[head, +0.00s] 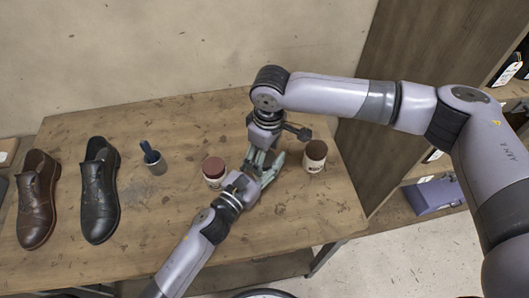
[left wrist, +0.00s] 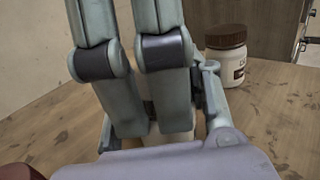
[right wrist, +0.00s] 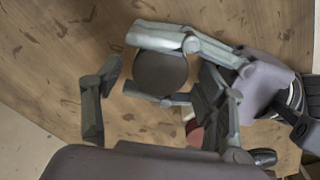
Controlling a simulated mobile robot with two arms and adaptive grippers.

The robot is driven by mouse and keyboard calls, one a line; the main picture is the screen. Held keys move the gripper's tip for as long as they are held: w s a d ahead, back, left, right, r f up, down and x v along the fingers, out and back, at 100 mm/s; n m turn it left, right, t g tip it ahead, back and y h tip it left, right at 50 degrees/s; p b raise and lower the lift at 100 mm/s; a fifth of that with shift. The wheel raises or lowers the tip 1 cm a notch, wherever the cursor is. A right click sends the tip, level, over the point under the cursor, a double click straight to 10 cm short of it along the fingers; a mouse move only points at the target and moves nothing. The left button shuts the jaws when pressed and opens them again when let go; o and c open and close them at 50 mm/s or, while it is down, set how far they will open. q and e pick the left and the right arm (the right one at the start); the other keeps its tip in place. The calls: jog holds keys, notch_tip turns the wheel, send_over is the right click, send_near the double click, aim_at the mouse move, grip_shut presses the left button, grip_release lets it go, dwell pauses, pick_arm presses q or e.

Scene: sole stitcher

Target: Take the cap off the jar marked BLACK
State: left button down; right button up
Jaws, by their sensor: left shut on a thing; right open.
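A jar with a dark round cap (right wrist: 160,74) stands between my two grippers. Its label is hidden, so I cannot read its marking. My left gripper (right wrist: 150,70) is shut on this jar, one finger on each side, with the cap still on. In the head view my left gripper (head: 267,172) reaches in low over the table and hides most of the jar. My right gripper (head: 262,157) points down from above. Its fingers are open on either side of the cap in the right wrist view, with a gap around it.
A jar with a reddish cap (head: 214,168) stands just left of the grippers. A jar with a brown cap (head: 315,153) stands to the right. A cup with a blue-handled tool (head: 156,163), a black shoe (head: 100,190) and a brown shoe (head: 38,198) are farther left.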

pick_arm(q)
jog(key=shift+s+f, duration=0.1)
jog(key=shift+f, duration=0.2)
pick_arm(e)
jog(key=r, duration=0.7)
jog(key=shift+s+d+r, duration=0.25)
jog(key=shift+d+r, duration=0.1)
jog(key=shift+c, duration=0.5)
jog(key=shift+w+a+f, duration=0.1)
jog(key=shift+a+f, duration=0.05)
jog(key=shift+f, duration=1.8)
jog(key=shift+a+f, duration=0.1)
jog(key=shift+f, duration=1.85)
jog(key=shift+c, duration=0.3)
jog(key=c, duration=1.1)
jog(key=o, duration=1.3)
jog(key=shift+c, duration=0.2)
